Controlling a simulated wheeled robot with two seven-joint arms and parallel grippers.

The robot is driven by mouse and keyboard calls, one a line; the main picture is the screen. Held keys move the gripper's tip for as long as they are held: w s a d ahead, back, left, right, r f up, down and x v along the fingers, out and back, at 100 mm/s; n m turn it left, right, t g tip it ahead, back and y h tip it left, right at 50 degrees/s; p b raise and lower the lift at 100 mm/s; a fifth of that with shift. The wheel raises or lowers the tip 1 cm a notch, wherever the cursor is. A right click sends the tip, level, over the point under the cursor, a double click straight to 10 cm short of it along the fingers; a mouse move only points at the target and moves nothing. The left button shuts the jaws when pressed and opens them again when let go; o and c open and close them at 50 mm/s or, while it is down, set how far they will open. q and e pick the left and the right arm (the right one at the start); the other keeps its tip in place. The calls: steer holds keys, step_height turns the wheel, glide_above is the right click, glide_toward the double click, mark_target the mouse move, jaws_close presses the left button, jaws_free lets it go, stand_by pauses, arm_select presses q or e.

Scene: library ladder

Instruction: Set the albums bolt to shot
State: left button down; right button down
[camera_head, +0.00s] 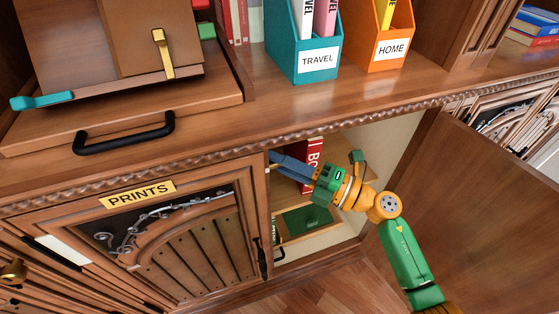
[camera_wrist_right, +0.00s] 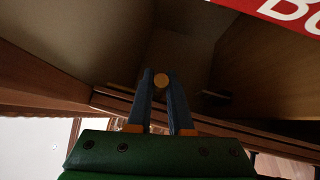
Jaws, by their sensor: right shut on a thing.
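My right gripper (camera_head: 273,157) reaches into the upper left of an open cabinet, its blue fingers pointing left. In the right wrist view, the fingers (camera_wrist_right: 161,82) are closed around a small round brass-coloured knob (camera_wrist_right: 161,80), which looks like the bolt's knob. The bolt's body and its position, shot or drawn, cannot be made out. In the head view the knob is hidden by the fingers and the cabinet edge. No albums label is readable. The cabinet's door (camera_head: 475,215) stands open at the right. My left gripper is not in view.
Inside the cabinet are a red book (camera_head: 313,158) and a green item (camera_head: 305,222). The closed PRINTS door (camera_head: 165,245) with a black handle (camera_head: 262,258) is at the left. TRAVEL (camera_head: 318,75) and HOME (camera_head: 385,65) file boxes stand on the counter (camera_head: 260,105) above.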

stand_by(0.8)
